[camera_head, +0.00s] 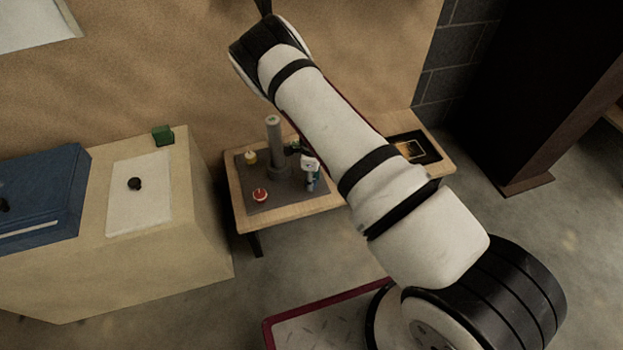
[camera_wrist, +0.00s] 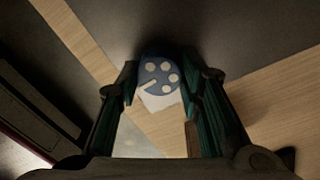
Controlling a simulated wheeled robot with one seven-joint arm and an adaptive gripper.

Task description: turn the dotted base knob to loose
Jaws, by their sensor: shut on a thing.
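The dotted base knob (camera_wrist: 161,70) is blue with several white dots and a short white bar toward its lower left, seen in the wrist view. A white patch (camera_wrist: 161,101) shows just below it. My gripper (camera_wrist: 160,84) has its two dark green fingers on either side of the knob and is shut on it. In the head view my gripper (camera_head: 311,168) is at the right part of a dark grey plate (camera_head: 286,198). A bit of blue shows under it there, but the knob's face is hidden.
The plate lies on a wooden table and bears an upright grey post (camera_head: 274,140), a red-and-white knob (camera_head: 260,195) and a yellow knob (camera_head: 250,157). A black tray (camera_head: 429,151) is at the table's right. A beige counter (camera_head: 190,230) stands left.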

